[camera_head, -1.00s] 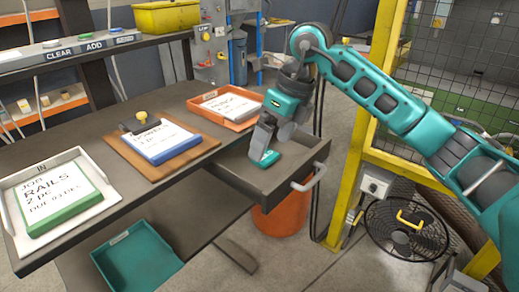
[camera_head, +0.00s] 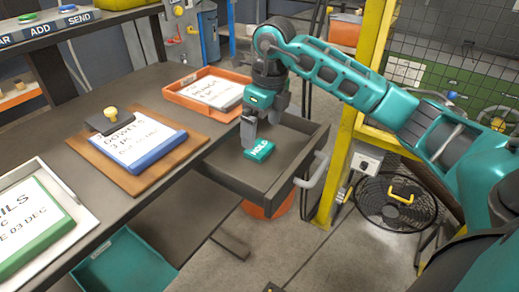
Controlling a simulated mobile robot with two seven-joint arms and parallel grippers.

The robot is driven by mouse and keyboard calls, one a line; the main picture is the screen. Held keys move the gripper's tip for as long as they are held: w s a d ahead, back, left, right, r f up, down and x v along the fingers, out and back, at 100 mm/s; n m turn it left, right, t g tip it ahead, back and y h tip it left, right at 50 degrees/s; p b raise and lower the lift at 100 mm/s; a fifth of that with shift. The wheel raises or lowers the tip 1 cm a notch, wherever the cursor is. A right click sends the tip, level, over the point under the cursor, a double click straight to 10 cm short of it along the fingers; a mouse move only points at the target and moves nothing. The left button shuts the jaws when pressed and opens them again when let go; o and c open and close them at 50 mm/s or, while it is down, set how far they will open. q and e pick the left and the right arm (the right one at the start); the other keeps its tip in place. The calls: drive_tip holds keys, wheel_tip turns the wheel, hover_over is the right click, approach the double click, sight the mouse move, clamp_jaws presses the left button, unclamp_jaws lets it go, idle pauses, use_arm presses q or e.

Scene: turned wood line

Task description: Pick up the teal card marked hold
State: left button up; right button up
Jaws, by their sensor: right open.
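The teal card (camera_head: 259,150) marked HOLD lies in the open grey drawer (camera_head: 235,176) at the right end of the bench. My right gripper (camera_head: 250,141) points down into the drawer, its fingers at the card's left end. It is open, and I cannot tell whether a finger touches the card. My left gripper is not in view.
The drawer walls surround my gripper. A yellow post (camera_head: 345,155) stands to the right.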

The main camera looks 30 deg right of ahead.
sight(260, 147)
drive_tip(key=f, duration=0.5)
drive_tip(key=shift+w+f, duration=0.1)
drive_tip(key=shift+w, duration=0.15)
drive_tip(key=shift+c, duration=0.3)
drive_tip(key=c, duration=1)
